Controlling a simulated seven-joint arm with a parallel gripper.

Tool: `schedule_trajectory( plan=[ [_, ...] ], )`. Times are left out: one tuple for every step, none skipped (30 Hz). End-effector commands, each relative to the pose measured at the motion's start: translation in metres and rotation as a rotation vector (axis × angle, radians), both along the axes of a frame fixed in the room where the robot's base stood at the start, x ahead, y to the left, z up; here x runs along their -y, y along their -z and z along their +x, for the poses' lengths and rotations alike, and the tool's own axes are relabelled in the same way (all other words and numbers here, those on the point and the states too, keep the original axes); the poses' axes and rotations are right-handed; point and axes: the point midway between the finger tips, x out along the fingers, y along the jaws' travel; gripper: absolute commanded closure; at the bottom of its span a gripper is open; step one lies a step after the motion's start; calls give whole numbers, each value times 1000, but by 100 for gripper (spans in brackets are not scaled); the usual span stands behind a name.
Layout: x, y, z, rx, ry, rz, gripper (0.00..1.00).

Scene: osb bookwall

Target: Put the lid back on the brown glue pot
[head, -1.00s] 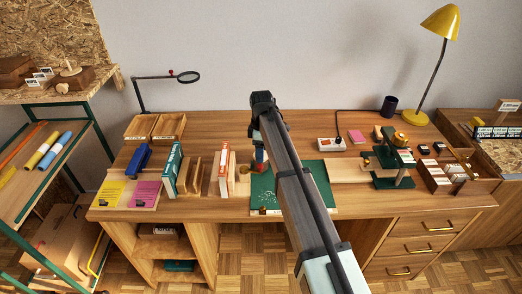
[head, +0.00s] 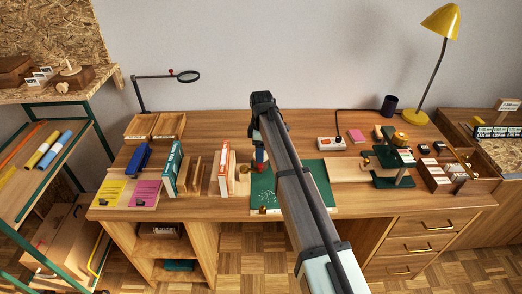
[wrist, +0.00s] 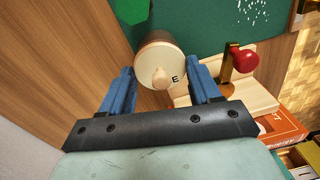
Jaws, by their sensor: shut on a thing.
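In the wrist view a round cream lid (wrist: 158,52) with a small knob faces me, with a dark letter E near its edge. My gripper (wrist: 164,73) has its two blue fingers on either side of it and is shut on it. What is under the lid is hidden, so I cannot tell whether it touches the brown glue pot. In the head view my gripper (head: 259,162) is low over the left edge of the green mat (head: 320,180), and my arm hides much of that spot.
A brass piece with a red ball knob (wrist: 244,61) stands close right of the lid in the wrist view. A green object (wrist: 131,10) is just beyond it. Upright books (head: 223,170) stand left of my gripper. A white-topped box (head: 331,143) lies to the right.

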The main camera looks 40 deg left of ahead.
Motion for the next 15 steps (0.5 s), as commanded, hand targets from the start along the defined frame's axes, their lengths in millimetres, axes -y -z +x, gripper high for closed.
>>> schedule_trajectory(
  plan=[
    [0,0,0,0,0,0,66],
    [0,0,0,0,0,0,66],
    [0,0,0,0,0,0,34],
    [0,0,0,0,0,0,31],
    [0,0,0,0,0,0,28],
    [0,0,0,0,0,0,24],
    [0,0,0,0,0,0,22],
    [0,0,0,0,0,0,19],
    [0,0,0,0,0,0,15],
    [0,0,0,0,0,0,12],
    [0,0,0,0,0,0,9],
    [0,0,0,0,0,0,8],
    [0,0,0,0,0,0,8],
    [0,0,0,0,0,0,8],
    [0,0,0,0,0,0,8]
  ],
)
